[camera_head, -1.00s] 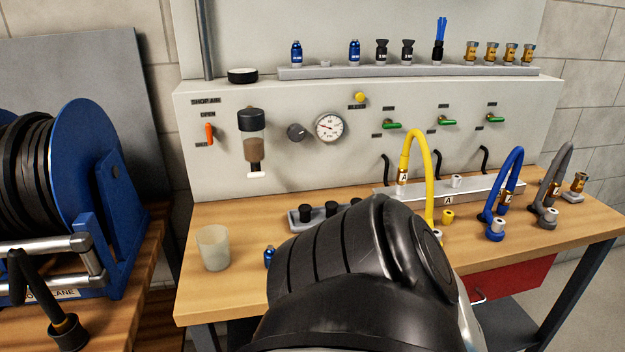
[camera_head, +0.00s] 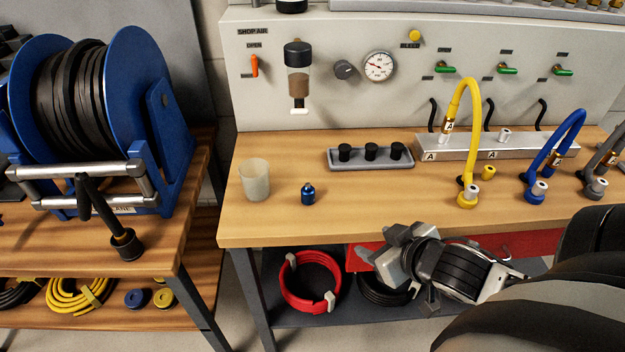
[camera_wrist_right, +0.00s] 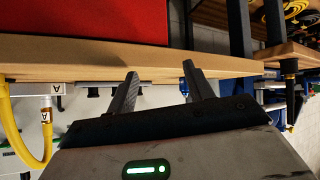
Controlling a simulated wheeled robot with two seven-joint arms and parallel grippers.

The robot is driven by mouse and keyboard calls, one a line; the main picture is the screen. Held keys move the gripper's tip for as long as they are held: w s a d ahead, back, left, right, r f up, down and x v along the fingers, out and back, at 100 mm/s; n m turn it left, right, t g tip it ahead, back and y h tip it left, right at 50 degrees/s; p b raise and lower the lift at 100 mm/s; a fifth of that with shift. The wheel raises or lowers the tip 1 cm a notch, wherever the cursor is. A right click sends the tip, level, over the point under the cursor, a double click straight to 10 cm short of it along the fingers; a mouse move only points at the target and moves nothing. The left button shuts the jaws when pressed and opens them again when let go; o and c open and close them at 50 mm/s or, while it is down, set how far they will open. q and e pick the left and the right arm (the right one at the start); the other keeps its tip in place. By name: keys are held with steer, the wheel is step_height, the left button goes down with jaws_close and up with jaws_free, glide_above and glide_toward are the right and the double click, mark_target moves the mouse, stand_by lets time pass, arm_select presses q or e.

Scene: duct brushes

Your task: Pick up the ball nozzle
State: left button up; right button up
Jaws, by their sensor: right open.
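A small blue metal fitting (camera_head: 308,194) with a dark tip stands upright on the wooden bench top (camera_head: 270,222); it may be the ball nozzle, but I cannot tell for sure. My right gripper (camera_head: 378,252) is open and empty. It is in front of the bench's front edge, to the right of the blue fitting and apart from it. In the right wrist view its two fingers (camera_wrist_right: 160,75) are spread in front of the bench edge, with nothing between them. My left gripper is out of view.
A frosted cup (camera_head: 255,180) stands left of the fitting. Behind are a grey tray (camera_head: 336,163) with black caps and a manifold (camera_head: 470,150) with hoses. The yellow hose (camera_head: 463,185) ends at the right. A red drawer (camera_head: 520,245) hangs below the bench. The front middle is clear.

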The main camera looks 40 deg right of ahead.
steer(key=w+r+n+t+y, duration=0.2)
steer(key=w+r+t+y, duration=0.15)
steer(key=r, duration=0.25)
steer(key=b, duration=0.3)
glide_toward(313, 193)
steer(key=shift+g+y, duration=0.25)
steer(key=shift+y, duration=0.2)
steer(key=x, duration=0.2)
steer(key=d+x, duration=0.1)
steer(key=x, duration=0.1)
steer(key=shift+w+a+r, duration=0.1)
steer(key=shift+w, duration=0.3)
steer(key=shift+x, duration=3.55)
steer(key=shift+s+a, duration=0.1)
steer(key=shift+a, duration=0.05)
jaws_close()
